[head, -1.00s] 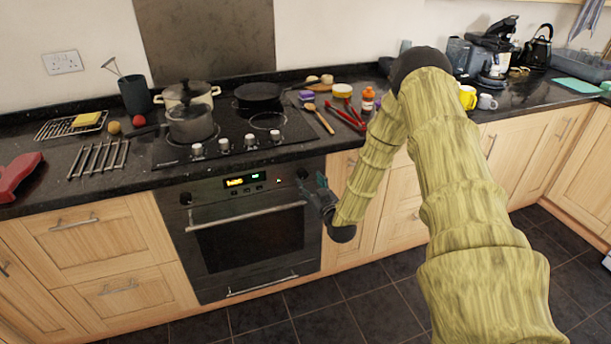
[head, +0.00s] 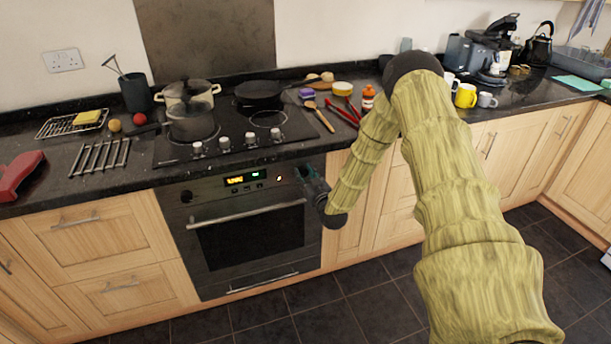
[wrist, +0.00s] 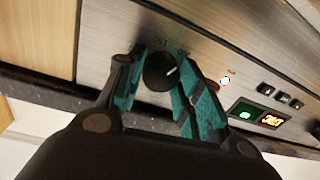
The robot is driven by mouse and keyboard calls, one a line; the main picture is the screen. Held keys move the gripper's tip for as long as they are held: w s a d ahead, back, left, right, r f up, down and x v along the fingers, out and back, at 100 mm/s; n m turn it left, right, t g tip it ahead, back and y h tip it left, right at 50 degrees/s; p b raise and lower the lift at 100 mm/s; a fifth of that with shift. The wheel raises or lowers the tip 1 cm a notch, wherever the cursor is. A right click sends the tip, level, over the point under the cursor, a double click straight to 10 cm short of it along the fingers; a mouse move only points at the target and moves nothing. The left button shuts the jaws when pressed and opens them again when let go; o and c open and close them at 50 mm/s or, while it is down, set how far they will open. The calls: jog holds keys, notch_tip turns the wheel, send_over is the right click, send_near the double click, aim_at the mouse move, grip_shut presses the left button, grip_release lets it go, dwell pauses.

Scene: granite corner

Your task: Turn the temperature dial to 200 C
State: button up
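The temperature dial (wrist: 160,72) is a round black knob with a white pointer line, on the oven's brushed-metal panel. In the wrist view it sits between the two teal fingers of my gripper (wrist: 159,58), one finger on each side. The fingers are spread about the knob's width and lie very close to it; I cannot tell if they touch it. In the head view my gripper (head: 304,178) is at the right end of the oven panel and hides this dial. The oven display (head: 244,179) is lit orange and green; its digits are too small to read surely.
The oven handle (head: 246,215) runs across the door just below the panel. Another dark knob (head: 187,196) is at the panel's left end. The counter edge and hob knobs (head: 224,143) are above. Pots stand on the hob (head: 240,125). The floor in front is clear.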

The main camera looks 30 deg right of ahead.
jog(key=shift+f+b, duration=0.1)
jog(key=shift+b, duration=0.45)
jog(key=o, duration=1)
jog(key=shift+o, duration=0.2)
jog(key=s+a, duration=0.2)
jog(key=s, duration=1)
jog(key=shift+w, duration=0.1)
